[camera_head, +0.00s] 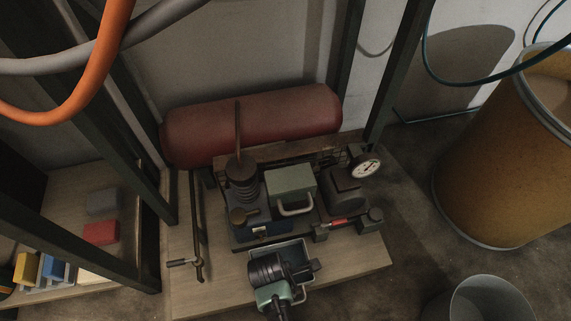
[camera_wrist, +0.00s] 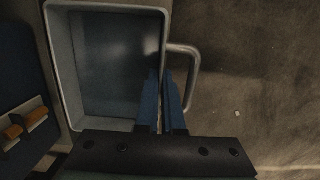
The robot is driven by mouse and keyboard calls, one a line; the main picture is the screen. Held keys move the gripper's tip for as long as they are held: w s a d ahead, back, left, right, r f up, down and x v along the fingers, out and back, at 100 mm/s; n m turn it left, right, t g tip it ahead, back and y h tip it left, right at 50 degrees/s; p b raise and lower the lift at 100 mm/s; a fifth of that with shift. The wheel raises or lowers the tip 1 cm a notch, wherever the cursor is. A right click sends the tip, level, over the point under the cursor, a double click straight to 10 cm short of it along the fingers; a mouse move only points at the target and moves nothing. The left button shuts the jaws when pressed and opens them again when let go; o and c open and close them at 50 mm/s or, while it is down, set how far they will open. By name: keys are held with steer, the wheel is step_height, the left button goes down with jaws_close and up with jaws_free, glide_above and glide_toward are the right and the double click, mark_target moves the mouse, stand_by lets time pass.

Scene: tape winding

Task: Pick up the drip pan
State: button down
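The drip pan is a grey open box with a pale rim and a loop handle on its side. In the head view the drip pan (camera_head: 295,249) lies at the front edge of the wooden board, partly hidden by my gripper (camera_head: 273,268). In the wrist view the drip pan (camera_wrist: 110,60) fills the upper left and is empty inside. There my gripper (camera_wrist: 163,100) has its two blue fingers close together, one on each side of the pan's right wall, beside the handle (camera_wrist: 194,75). They look shut on that wall; whether the pan is lifted I cannot tell.
Just behind the pan stands machinery with a green box (camera_head: 290,183) and a round gauge (camera_head: 366,168). A red tank (camera_head: 250,126) lies behind it. A yellow drum (camera_head: 500,150) stands right. Bare floor shows between.

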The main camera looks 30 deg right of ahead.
step_height(320, 180, up, 8)
steer(key=f+p, duration=0.1)
steer(key=p, duration=0.6)
steer(key=s+a+p, duration=0.2)
steer(key=s+p, duration=0.2)
steer(key=s, duration=0.5)
steer(key=s+a+p, duration=0.3)
steer(key=s+p, duration=0.1)
steer(key=s, duration=0.6)
steer(key=shift+a, duration=0.25)
steer(key=shift+s+f, duration=0.1)
